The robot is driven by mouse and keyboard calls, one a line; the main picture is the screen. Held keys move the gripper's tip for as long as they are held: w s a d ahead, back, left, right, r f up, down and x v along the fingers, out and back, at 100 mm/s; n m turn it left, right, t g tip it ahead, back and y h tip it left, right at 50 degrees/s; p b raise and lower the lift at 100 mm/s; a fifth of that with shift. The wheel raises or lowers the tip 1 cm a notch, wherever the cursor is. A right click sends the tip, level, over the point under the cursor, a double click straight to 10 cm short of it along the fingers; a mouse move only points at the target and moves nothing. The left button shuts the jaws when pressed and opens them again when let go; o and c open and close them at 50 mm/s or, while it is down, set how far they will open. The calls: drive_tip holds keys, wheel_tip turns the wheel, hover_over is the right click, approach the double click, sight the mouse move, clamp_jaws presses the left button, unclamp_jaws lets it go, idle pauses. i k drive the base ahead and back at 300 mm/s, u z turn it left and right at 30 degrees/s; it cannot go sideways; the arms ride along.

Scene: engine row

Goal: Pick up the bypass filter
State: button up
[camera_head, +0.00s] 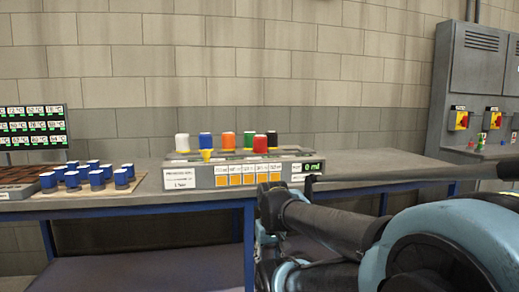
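Several coloured canister-like parts stand in a row on a grey unit (205,181) on the bench: white (182,142), blue (206,141), orange (228,140), green (249,139) and black (271,139). A red one (260,144) and a small yellow one (207,154) stand in front of that row. I cannot tell which, if any, is the bypass filter; labels are too small to read. My gripper (275,195) appears dark at the end of my arm, in front of the bench edge and below the unit's right part. Its fingers are not clear.
The bench (390,170) is clear to the right of the unit. Several blue-topped cylinders (97,178) stand on a board at the left, near a readout panel (30,127). A grey cabinet (470,75) with yellow-red switches stands at the right.

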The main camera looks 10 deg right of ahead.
sight(261, 142)
drive_tip(key=u, duration=0.65)
drive_tip(key=k, duration=0.8)
drive_tip(key=z, duration=0.7)
drive_tip(key=i, duration=1)
drive_tip(key=u, duration=0.05)
